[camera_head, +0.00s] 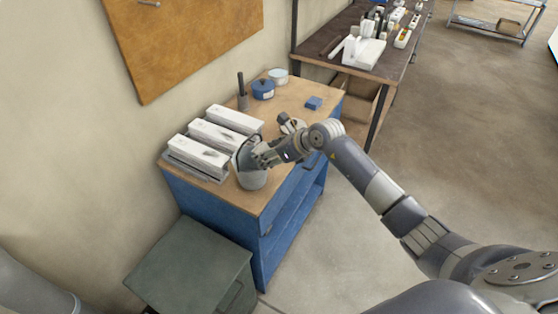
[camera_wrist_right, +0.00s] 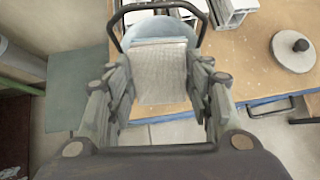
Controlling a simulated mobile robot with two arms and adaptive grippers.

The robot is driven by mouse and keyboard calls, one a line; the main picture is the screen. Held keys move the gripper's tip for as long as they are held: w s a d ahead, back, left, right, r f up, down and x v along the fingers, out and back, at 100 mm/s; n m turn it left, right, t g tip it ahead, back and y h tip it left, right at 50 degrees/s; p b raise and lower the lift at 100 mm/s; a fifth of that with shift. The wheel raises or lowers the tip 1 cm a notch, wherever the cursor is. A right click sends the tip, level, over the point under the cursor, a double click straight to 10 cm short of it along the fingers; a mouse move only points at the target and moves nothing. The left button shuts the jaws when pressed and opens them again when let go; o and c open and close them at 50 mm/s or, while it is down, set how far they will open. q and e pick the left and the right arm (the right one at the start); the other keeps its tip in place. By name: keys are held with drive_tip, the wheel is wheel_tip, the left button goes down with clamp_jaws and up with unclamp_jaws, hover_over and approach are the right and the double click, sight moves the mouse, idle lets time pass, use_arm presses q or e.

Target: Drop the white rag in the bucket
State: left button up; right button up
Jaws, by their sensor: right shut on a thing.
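The white rag (camera_wrist_right: 160,75) hangs between the fingers of my right gripper (camera_wrist_right: 158,66) in the right wrist view. The gripper is shut on it. The bucket (camera_head: 252,179) stands at the near edge of the wooden-topped blue bench. It also shows in the right wrist view (camera_wrist_right: 138,20), with a dark raised handle, just beyond the rag. In the head view my right gripper (camera_head: 258,155) is at the bucket's rim and hides part of it. The rag cannot be made out there. I cannot tell whether the rag is over the opening or in front of it. My left gripper is not in view.
Several white profile blocks (camera_head: 215,137) lie on the bench (camera_head: 285,105), left of the bucket. A blue pot (camera_head: 263,90), a white tin (camera_head: 278,76) and a blue block (camera_head: 314,103) stand farther back. A dark green cabinet (camera_head: 190,265) stands in front.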

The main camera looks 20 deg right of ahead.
sight(263, 149)
drive_tip(key=w+a+b, duration=0.1)
drive_tip(key=w+a+f+b, duration=0.1)
drive_tip(key=w, duration=0.1)
drive_tip(key=shift+w+a, duration=0.1)
drive_tip(key=shift+w, duration=0.2)
drive_tip(key=shift+w+a+f+b, duration=0.15)
drive_tip(key=shift+w+f+b, duration=0.05)
drive_tip(key=shift+f+b, duration=0.8)
drive_tip(key=shift+w, duration=0.1)
drive_tip(key=o, duration=1.1)
drive_tip(key=shift+r, duration=0.1)
